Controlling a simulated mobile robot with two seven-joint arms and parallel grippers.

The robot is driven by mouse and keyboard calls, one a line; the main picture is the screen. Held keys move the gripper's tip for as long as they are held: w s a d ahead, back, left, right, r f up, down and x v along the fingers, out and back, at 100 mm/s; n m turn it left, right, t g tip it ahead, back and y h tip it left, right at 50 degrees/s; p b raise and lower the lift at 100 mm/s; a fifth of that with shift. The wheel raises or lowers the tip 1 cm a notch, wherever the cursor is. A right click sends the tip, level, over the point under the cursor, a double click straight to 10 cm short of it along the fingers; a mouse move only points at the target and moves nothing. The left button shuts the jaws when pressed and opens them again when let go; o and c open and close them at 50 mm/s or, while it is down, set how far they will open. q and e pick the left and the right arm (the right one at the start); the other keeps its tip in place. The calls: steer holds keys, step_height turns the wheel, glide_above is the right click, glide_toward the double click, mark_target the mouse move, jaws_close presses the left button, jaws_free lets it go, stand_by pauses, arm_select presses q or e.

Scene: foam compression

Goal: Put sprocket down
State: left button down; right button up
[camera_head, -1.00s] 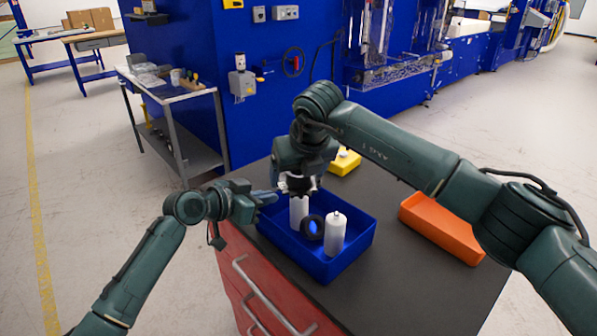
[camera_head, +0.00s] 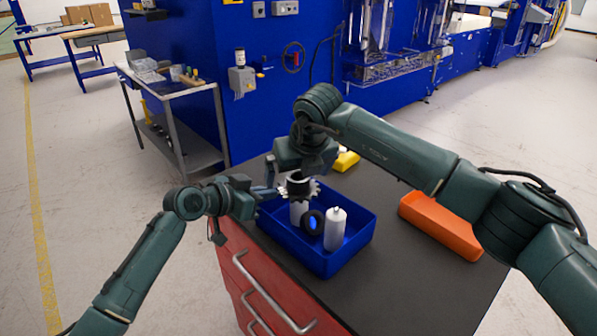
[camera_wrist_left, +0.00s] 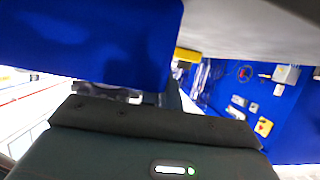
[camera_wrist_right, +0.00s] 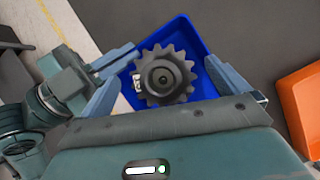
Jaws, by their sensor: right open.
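The grey toothed sprocket (camera_head: 312,190) with its dark hub is over the back left of the blue bin (camera_head: 345,252), above a white bottle (camera_head: 297,213). I cannot tell whether it rests on the bottle. In the right wrist view the sprocket (camera_wrist_right: 182,84) lies between the spread fingers of my right gripper (camera_wrist_right: 160,74), with a gap on each side. My right gripper (camera_head: 298,174) is open above it in the head view. My left gripper (camera_head: 266,193) is at the bin's left rim, close to the sprocket; its jaw opening is unclear.
A second white bottle (camera_head: 335,230) and a black ring (camera_head: 311,224) are in the bin. An orange tray (camera_head: 440,226) is at the right and a yellow item (camera_head: 346,161) behind. The dark tabletop (camera_head: 400,285) is clear in front and between bin and tray.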

steer(key=shift+r, duration=0.3)
steer(key=v, duration=1.2)
steer(key=shift+r, duration=0.4)
steer(key=shift+c, duration=0.6)
steer(key=shift+w+a+f, duration=0.1)
steer(key=shift+w+a, duration=0.05)
steer(key=shift+c, duration=0.7)
steer(key=shift+w+a+f+g+h, duration=0.35)
steer(key=shift+w+a+g+h, duration=0.1)
steer(key=shift+g, duration=0.35)
steer(key=c, duration=0.5)
steer(key=shift+f, duration=0.35)
glide_above(299, 182)
step_height(299, 182, down, 6)
steer(key=shift+r, duration=0.15)
steer(key=shift+d+x, duration=0.15)
steer(key=shift+x, duration=1.2)
steer(key=shift+d+x, duration=0.15)
steer(key=shift+x, duration=1.2)
